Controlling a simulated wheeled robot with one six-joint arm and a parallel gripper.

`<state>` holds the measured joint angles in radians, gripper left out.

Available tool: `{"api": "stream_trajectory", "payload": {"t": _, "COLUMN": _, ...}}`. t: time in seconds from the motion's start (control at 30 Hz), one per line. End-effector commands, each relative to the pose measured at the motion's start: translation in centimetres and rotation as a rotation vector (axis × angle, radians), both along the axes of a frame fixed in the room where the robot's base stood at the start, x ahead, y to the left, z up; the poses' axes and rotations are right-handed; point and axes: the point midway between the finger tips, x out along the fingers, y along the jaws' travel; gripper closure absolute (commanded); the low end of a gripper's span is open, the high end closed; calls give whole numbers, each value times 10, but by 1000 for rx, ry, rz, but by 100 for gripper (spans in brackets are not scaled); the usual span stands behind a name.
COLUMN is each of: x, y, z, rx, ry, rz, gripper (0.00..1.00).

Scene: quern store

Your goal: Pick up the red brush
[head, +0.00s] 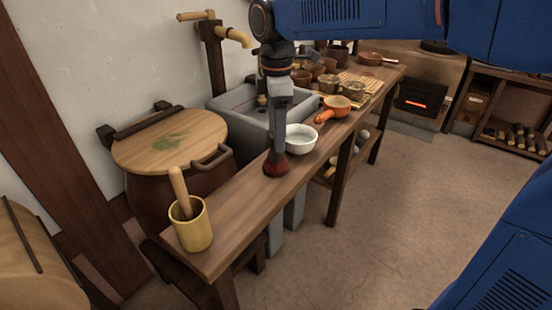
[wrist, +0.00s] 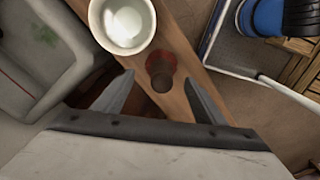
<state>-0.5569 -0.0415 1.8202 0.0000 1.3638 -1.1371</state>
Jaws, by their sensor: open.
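The red brush (head: 276,164) stands on the wooden counter, with its red head low and a dark handle rising toward my gripper. In the wrist view the brush (wrist: 161,72) shows from above, its round brown handle end in front of the red head. My gripper (head: 277,145) points down directly above the brush. In the wrist view my gripper (wrist: 158,85) is open, with one finger on each side of the brush and visible gaps between. I cannot tell from the head view how far the fingers reach down around the handle.
A white bowl (head: 301,138) stands close behind the brush. A yellow cup (head: 194,232) with a wooden pestle stands at the counter's near end. An orange pan (head: 338,104) is farther back. A grey stone sink (head: 235,104) lies left of the counter. The counter between cup and brush is clear.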

Motion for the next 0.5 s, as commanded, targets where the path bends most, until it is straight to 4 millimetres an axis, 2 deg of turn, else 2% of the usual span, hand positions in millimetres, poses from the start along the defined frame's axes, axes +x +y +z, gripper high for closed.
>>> {"api": "stream_trajectory", "payload": {"t": 0.23, "x": -1, "y": 0, "z": -16, "rx": -1, "ry": 1, "rz": 0, "gripper": 35}}
{"api": "stream_trajectory", "payload": {"t": 0.5, "x": -4, "y": 2, "z": -51, "rx": -1, "ry": 2, "rz": -1, "gripper": 35}}
